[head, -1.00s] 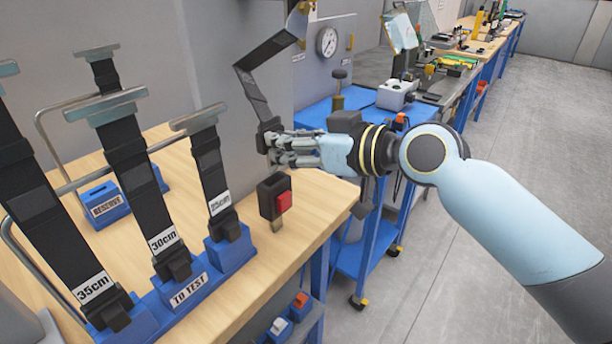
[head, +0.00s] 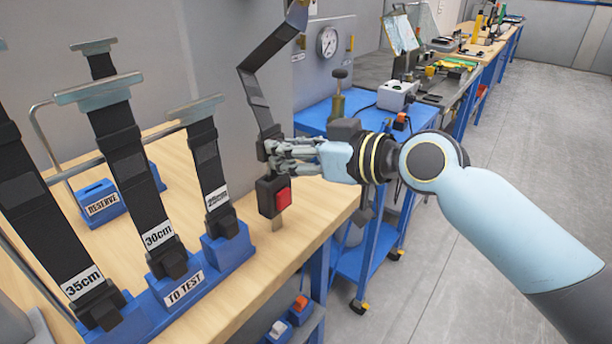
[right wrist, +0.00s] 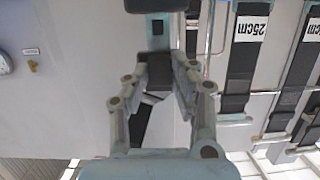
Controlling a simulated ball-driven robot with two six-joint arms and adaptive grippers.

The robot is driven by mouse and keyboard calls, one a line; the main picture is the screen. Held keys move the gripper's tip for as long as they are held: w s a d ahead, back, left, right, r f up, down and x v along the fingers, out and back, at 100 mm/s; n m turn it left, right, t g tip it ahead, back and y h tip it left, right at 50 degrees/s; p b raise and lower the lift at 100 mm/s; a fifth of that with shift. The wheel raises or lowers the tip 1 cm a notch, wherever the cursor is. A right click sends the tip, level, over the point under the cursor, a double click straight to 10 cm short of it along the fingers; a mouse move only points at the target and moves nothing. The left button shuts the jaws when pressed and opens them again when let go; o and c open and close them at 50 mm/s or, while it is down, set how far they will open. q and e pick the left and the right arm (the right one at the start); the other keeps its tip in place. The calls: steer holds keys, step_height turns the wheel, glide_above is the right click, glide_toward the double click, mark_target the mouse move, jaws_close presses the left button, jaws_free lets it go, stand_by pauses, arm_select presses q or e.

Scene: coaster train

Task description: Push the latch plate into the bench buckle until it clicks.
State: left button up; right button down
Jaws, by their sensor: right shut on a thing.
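The bench buckle (head: 267,197) is a black block with a red button, standing on a metal stem at the bench's right edge. My right gripper (head: 272,152) is shut on the latch plate (head: 264,148), at the lower end of a black strap (head: 254,88). The plate is directly above the buckle, very close to its top. In the right wrist view, the gripper (right wrist: 166,65) pinches the dark plate body, and a pale tongue (right wrist: 157,32) shows between it and the dark buckle (right wrist: 157,5). I cannot tell how deep the tongue sits. My left gripper is out of view.
Several upright black straps stand left in a blue "TO TEST" rack (head: 190,290), the 25cm strap (head: 208,165) nearest the buckle. A blue "RESERVE" block (head: 100,204) is behind them. A grey panel with a gauge (head: 327,41) and a blue cart (head: 365,240) are beyond.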

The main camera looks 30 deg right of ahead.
steer(key=shift+f+b, duration=1.65)
steer(key=shift+f, duration=0.15)
steer(key=c, duration=1)
jaws_free()
steer(key=shift+c, duration=0.2)
steer(key=shift+s, duration=0.1)
steer(key=v, duration=1.1)
steer(key=shift+s+d+r, duration=0.15)
steer(key=shift+s+r, duration=0.05)
steer(key=shift+s, duration=0.15)
